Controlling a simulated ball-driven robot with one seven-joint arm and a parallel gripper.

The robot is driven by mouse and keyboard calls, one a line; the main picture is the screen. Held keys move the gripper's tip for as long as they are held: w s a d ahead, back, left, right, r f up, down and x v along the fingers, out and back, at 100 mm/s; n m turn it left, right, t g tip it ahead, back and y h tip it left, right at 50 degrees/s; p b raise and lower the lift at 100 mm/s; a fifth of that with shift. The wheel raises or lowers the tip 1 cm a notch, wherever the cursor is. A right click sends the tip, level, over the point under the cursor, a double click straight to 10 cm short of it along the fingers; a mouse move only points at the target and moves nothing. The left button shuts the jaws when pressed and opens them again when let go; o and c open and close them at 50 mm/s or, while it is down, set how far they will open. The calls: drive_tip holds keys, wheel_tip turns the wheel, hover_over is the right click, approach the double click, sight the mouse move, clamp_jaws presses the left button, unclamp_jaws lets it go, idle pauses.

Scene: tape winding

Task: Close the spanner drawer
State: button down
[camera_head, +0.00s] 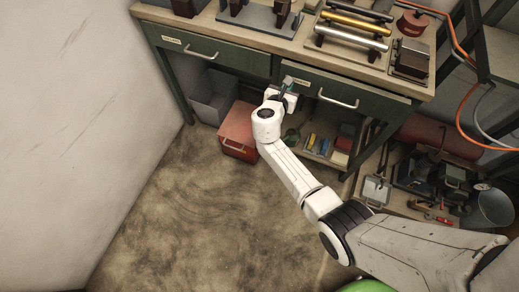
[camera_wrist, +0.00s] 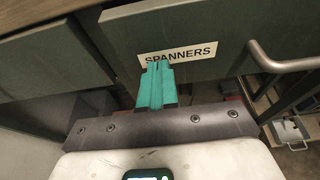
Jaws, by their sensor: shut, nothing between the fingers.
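The spanner drawer (camera_head: 365,98) is the right one under the bench top, with a dark green front and a metal bar handle (camera_head: 337,101). In the wrist view its front (camera_wrist: 225,25) bears a "SPANNERS" label (camera_wrist: 178,54), and its handle (camera_wrist: 282,62) is at the right. Its left edge seems to stand a little forward of the panel beside it. My gripper (camera_head: 287,82) is at the drawer's left end. In the wrist view its teal fingers (camera_wrist: 158,68) are together and empty, tips at the label's lower left. Whether they touch the front, I cannot tell.
A second drawer (camera_head: 205,50) with a handle is at the left. Below are a grey bin (camera_head: 213,95), a red box (camera_head: 238,130) and a shelf of small items. Tools crowd the lower right (camera_head: 440,190). The floor (camera_head: 180,210) at the left is clear.

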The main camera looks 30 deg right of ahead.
drive_tip(key=shift+w+d+r+b, duration=0.1)
drive_tip(key=shift+w+d+b, duration=0.2)
drive_tip(key=shift+w+d, duration=0.55)
drive_tip(key=shift+d+r, duration=0.1)
